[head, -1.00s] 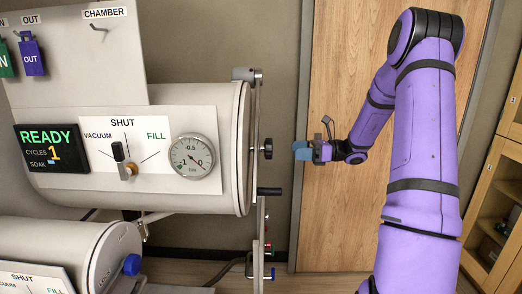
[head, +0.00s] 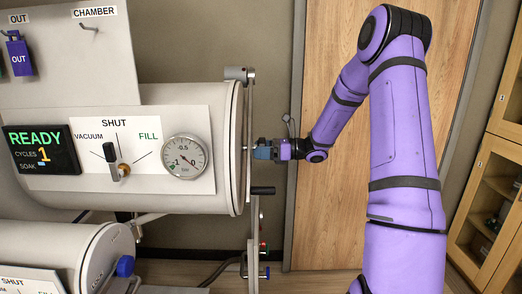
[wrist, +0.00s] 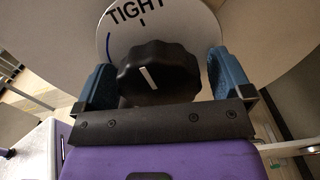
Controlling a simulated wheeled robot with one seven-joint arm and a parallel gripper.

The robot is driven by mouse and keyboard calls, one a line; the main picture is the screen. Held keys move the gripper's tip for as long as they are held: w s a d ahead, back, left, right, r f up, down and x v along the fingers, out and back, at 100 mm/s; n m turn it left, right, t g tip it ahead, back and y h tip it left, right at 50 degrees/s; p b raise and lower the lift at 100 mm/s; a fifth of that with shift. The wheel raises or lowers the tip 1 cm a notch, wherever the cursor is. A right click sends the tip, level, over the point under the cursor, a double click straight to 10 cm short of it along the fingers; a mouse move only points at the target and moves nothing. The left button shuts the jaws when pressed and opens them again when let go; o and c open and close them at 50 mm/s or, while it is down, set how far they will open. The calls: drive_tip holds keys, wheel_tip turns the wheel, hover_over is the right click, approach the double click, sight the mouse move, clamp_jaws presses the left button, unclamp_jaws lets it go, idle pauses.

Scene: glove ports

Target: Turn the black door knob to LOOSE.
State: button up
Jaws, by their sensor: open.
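The black door knob (wrist: 157,73) shows in the wrist view, lobed, with a white pointer line on its face. The line points up and slightly left, near the mark under TIGHT on the white round dial plate (wrist: 178,18). A blue arc shows at the plate's left. My gripper (wrist: 160,85) is open, with one blue finger on each side of the knob; I cannot tell whether they touch it. In the head view my gripper (head: 262,150) is at the chamber door (head: 246,140), and its fingers hide the knob. No LOOSE label is visible.
A black door handle (head: 263,190) sticks out just below my gripper. The chamber's front panel has a black valve lever (head: 110,153), a gauge (head: 186,157) and a READY display (head: 40,149). A second, smaller chamber (head: 70,245) lies below. A wooden door (head: 335,210) stands behind.

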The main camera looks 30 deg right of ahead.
drive_tip(key=c, duration=0.9)
